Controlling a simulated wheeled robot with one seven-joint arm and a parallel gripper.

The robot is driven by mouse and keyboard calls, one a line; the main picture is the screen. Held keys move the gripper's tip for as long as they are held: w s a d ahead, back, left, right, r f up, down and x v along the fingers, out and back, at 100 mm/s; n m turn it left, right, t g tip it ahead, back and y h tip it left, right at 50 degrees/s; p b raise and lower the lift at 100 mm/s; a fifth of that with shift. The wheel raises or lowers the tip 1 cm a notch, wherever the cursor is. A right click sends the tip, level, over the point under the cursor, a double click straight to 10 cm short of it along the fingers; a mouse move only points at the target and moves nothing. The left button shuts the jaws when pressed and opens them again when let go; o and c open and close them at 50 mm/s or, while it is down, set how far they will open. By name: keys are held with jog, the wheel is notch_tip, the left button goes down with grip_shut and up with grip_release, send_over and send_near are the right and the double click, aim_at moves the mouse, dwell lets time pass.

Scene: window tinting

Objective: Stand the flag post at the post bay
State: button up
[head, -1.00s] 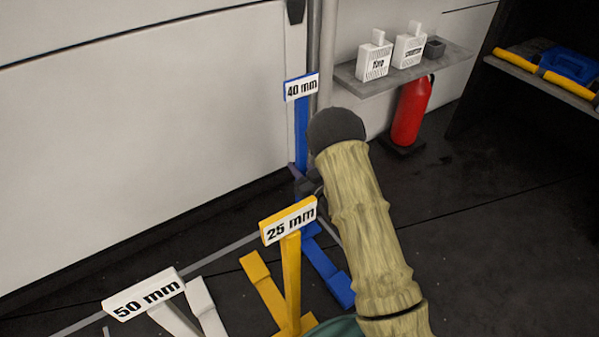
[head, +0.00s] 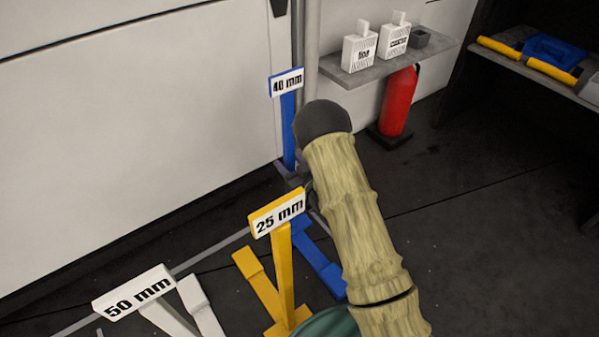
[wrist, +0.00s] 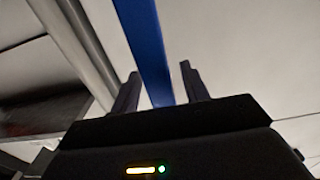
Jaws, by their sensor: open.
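The blue post with the "40 mm" sign (head: 286,82) stands upright by the white wall panel, its blue foot (head: 318,262) on the dark floor. A yellow post with a "25 mm" sign (head: 277,213) stands nearer, and a white one marked "50 mm" (head: 135,293) is at lower left. My gripper (wrist: 160,86) is open. In the wrist view the blue post (wrist: 146,45) passes between its two fingers, with gaps visible beside it. In the head view my arm hides most of the gripper. I cannot tell which spot is the post bay.
A grey pipe (head: 306,60) runs up the wall close behind the blue post. A red fire extinguisher (head: 398,103) stands below. A dark rack (head: 535,62) is at right. The floor at right is clear.

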jog(key=p+v, duration=0.5)
jog(key=v, duration=0.6)
jog(key=shift+s+d, duration=0.2)
jog(key=shift+s, duration=0.05)
jog(key=w+d+r+m+g+h, duration=0.1)
jog(key=d+r+m+g+h, duration=0.2)
jog(key=d+r+g+h, duration=0.35)
jog(key=s+d+r+m+g+h, duration=0.1)
jog(key=s+r+m+g, duration=0.1)
jog(key=s+r, duration=0.3)
jog(key=s+d+r+m+g+h, duration=0.1)
jog(key=s+r+g, duration=0.3)
jog(key=s, duration=1)
jog(key=shift+d+r+m+h, duration=0.4)
jog(key=shift+d+h, duration=0.25)
jog(key=shift+h, duration=0.1)
